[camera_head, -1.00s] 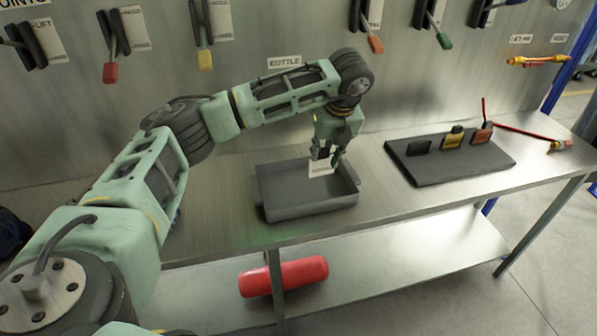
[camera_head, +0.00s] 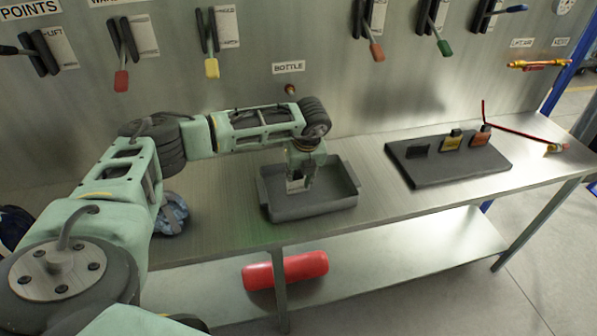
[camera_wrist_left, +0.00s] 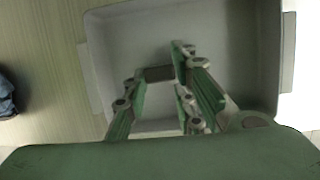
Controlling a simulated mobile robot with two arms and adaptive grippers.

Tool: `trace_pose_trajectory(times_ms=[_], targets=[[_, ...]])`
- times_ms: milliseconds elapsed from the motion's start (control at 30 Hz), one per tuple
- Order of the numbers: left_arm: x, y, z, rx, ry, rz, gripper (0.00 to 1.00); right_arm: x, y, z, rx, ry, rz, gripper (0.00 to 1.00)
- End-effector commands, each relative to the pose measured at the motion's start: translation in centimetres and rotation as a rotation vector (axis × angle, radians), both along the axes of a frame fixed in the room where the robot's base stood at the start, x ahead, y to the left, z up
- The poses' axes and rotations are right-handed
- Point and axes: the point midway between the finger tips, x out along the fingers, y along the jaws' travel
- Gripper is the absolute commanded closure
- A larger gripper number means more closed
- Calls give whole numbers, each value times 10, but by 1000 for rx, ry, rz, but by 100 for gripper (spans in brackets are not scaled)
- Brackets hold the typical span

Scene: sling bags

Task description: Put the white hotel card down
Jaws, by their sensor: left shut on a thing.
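The white hotel card (camera_head: 296,186) is partly visible at the fingertips of my left gripper (camera_head: 299,180) in the head view. My left gripper is shut on it, low inside the dark grey tray (camera_head: 315,213) on the metal bench. In the wrist view, my left gripper (camera_wrist_left: 155,80) reaches down over the tray (camera_wrist_left: 103,65), with a dark small face, probably the card, between the fingers. I cannot tell whether the card touches the tray floor. My right gripper is not in view.
A dark board (camera_head: 465,174) with several upright cards or tags stands right of the tray. A blue item (camera_head: 172,218) lies at the left. A red cylinder (camera_head: 285,270) lies on the lower shelf. Bare bench (camera_head: 378,193) separates tray and board.

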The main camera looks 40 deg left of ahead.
Motion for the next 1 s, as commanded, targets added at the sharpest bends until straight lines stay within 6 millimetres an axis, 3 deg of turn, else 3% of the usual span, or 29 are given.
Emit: trace_pose_trajectory(times_ms=[133,167,367,767,1000], targets=[[0,0,-4,-1,-1,0,100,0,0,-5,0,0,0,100],[0,0,-3,-1,-1,0,74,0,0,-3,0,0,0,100],[0,0,-2,0,0,0,57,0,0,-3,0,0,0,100],[0,-1,3,-1,-2,-1,57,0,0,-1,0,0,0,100],[-6,-13,42,-2,-6,-2,57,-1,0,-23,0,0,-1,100]])
